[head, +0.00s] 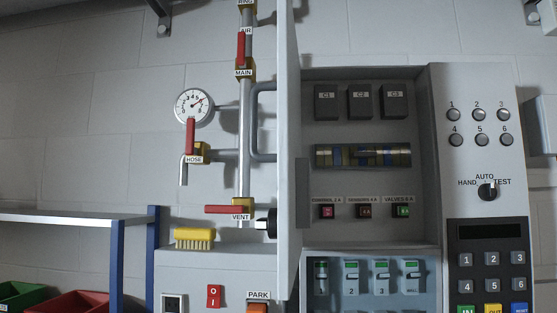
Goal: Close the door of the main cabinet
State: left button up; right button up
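The main cabinet (368,75) is grey and stands open in the middle right of the head view. Its door (288,150) is swung out towards me and shows almost edge-on as a tall pale panel at the cabinet's left side. A black knob-like part (267,222) sticks out from the door's left face. Inside are three dark blocks (360,102), a banded horizontal bar (362,156) and a row of small labelled switches (364,211). Neither of my grippers is in the head view.
Pipes with red levers (243,120) and a gauge (194,106) are on the wall left of the door. A yellow brush (194,238) lies on a grey box (190,262). A control panel (487,80) adjoins the cabinet on the right. A shelf (75,218) is at far left.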

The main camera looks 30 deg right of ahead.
aim_at(294, 172)
jog(key=i+j+z, duration=0.35)
jog(key=i+j, duration=0.2)
jog(key=i+z, duration=0.1)
jog(key=z, duration=1.1)
